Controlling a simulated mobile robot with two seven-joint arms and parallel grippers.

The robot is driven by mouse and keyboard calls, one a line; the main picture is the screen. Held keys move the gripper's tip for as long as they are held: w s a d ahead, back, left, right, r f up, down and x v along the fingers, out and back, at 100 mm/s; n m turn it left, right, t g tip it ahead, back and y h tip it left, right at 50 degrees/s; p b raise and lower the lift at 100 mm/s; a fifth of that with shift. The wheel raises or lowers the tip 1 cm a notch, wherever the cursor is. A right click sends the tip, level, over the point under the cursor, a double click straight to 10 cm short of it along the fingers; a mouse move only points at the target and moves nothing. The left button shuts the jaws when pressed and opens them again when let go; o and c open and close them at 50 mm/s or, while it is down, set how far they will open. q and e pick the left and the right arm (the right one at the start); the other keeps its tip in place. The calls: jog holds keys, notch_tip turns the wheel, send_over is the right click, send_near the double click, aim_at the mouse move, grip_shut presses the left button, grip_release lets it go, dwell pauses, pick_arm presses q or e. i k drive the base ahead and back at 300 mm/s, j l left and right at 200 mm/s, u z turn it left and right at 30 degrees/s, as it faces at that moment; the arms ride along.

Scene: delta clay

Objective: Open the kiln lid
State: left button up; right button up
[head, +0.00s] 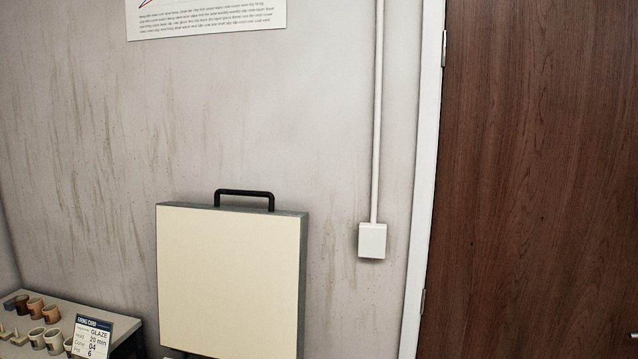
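The kiln lid (228,280) is a thick square slab with a cream inner face and grey sides. It stands upright in front of the wall, with its cream face toward me. A black bar handle (244,193) sits on its top edge. The body of the kiln is below the picture and almost wholly hidden. Neither of my grippers shows in the head view, and nothing is seen touching the lid or handle.
At the lower left, a shelf (85,307) carries several small cups (37,307) and a firing card (92,338). A white box (372,241) with a vertical conduit is on the wall right of the lid. A brown wooden door (540,170) fills the right side.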

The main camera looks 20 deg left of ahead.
aim_at(231, 280)
jog(key=i+l, duration=0.1)
jog(key=i, duration=0.35)
jog(key=i+l, duration=0.1)
jog(key=i, duration=0.4)
